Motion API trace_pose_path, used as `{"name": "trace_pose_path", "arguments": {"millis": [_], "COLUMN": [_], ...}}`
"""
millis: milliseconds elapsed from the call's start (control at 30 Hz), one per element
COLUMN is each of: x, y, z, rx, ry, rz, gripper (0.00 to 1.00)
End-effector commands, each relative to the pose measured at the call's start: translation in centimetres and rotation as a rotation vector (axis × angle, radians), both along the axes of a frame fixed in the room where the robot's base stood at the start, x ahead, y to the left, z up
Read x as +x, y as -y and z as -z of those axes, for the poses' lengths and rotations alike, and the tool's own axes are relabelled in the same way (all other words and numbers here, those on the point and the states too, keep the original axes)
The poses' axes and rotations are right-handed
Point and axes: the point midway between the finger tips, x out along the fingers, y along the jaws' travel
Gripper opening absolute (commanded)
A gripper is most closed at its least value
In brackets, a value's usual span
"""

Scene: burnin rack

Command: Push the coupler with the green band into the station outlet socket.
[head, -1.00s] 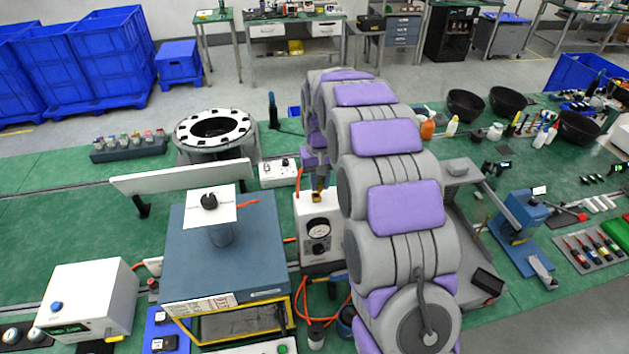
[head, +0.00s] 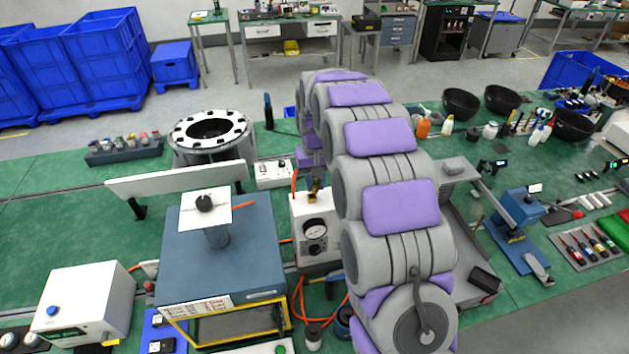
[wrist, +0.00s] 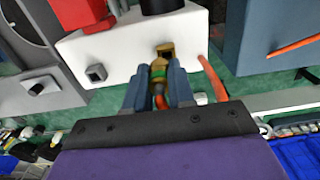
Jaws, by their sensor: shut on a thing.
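The white station box (head: 318,258) with a round gauge stands in front of my arm in the head view. In the wrist view its white face (wrist: 120,52) carries a square brass outlet socket (wrist: 167,49). My gripper (wrist: 160,71) is shut on the brass coupler with the green band (wrist: 158,72), an orange hose bending away below it. The coupler points at the socket, with its tip right at the opening. I cannot tell whether it touches or has entered.
An orange hose (wrist: 213,78) hangs from the box close to the right of the gripper. A second port (wrist: 96,73) is on the same face to the left. A blue press-like unit (head: 222,250) stands left of the station in the head view.

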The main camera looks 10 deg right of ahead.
Motion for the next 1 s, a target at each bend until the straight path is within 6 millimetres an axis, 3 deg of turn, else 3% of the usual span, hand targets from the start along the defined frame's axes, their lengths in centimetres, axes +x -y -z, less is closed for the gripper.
{"name": "trace_pose_path", "arguments": {"millis": [1000], "x": [0.0], "y": [0.3], "z": [2.1], "rx": [0.0], "ry": [0.0], "rz": [0.0], "gripper": [0.0]}}
